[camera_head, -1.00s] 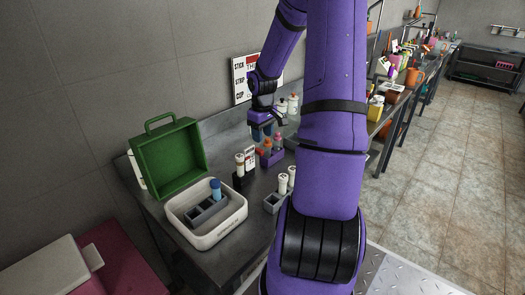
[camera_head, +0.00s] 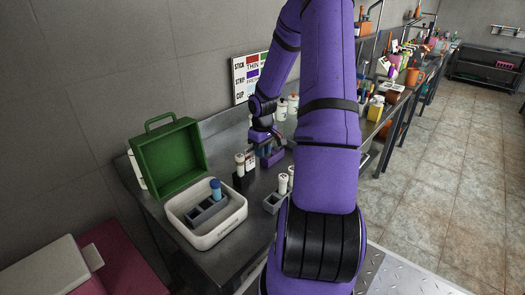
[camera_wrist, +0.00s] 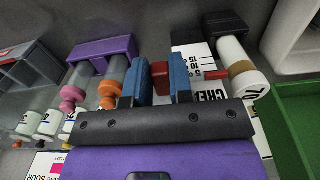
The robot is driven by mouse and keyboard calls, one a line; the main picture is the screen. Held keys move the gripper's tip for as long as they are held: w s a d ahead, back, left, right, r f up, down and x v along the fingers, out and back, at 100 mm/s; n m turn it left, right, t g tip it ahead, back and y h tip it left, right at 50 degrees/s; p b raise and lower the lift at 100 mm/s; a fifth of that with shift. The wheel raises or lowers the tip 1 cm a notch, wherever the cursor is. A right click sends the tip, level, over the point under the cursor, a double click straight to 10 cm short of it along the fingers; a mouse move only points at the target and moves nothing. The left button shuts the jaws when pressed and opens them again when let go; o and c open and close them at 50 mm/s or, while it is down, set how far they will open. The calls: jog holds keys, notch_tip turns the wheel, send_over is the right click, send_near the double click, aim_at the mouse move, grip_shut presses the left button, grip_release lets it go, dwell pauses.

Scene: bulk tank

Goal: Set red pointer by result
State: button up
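My gripper (camera_wrist: 160,80) has two blue fingers standing close together on either side of a red block, which looks like the red pointer (camera_wrist: 160,70). The wrist view does not show clearly whether the fingers press on it. Right of the fingers is a white scale card (camera_wrist: 203,58) with printed numbers and a red mark. In the head view my gripper (camera_head: 268,140) is low over the bench, by the purple rack (camera_head: 272,158). A wall chart (camera_head: 251,75) with coloured squares hangs behind.
Pink and orange-tipped tubes (camera_wrist: 108,92) stand beside my gripper in the wrist view. A white tray (camera_head: 230,222) with a grey rack and blue-capped bottle, and an open green case (camera_head: 180,160), occupy the bench's left end. A small grey rack (camera_head: 272,203) holds white-capped bottles.

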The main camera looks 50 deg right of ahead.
grip_shut()
jog(key=shift+f, duration=0.65)
jog(key=o, duration=0.7)
grip_release()
jog(key=shift+r, duration=0.15)
notch_tip(320, 180, up, 9)
jog(key=shift+d+r, duration=0.1)
jog(key=shift+r, duration=0.7)
